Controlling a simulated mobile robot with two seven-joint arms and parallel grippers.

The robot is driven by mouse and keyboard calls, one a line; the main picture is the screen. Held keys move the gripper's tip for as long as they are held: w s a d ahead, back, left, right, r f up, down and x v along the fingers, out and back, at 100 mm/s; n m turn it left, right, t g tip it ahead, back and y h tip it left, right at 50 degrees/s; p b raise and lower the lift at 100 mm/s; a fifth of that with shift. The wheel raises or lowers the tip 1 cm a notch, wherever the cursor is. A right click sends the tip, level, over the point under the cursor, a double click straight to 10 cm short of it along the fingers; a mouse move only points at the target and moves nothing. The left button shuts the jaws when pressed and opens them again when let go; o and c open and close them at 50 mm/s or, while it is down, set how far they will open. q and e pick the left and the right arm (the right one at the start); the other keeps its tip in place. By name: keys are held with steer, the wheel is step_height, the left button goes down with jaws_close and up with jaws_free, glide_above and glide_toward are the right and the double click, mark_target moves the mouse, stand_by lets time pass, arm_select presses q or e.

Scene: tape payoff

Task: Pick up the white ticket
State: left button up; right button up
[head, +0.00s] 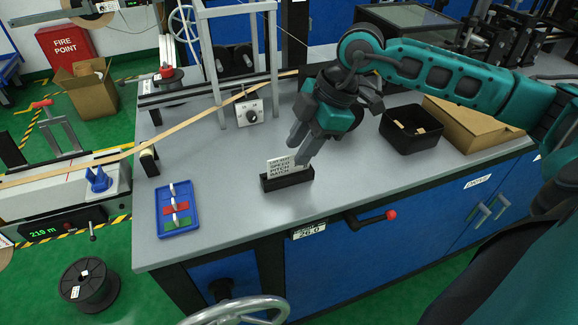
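The white ticket (279,164) stands upright in a black holder (287,180) on the grey bench, with lines of dark print on its face. My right gripper (302,150) reaches down from the upper right, its fingers at the ticket's top right end. The fingers overlap that end in the picture. I cannot tell whether they touch the ticket or how far apart they are. My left gripper is out of view.
A blue tray (161,223) with red and green pieces and upright white items lies left on the bench (240,215). A black bin (411,139) and a cardboard box (470,130) stand right. A tan tape strip and metal frame (205,60) are behind. Bare bench surrounds the holder.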

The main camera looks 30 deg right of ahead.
mark_target(290, 166)
steer(key=x, duration=0.5)
steer(key=shift+w+r, duration=0.15)
jaws_close()
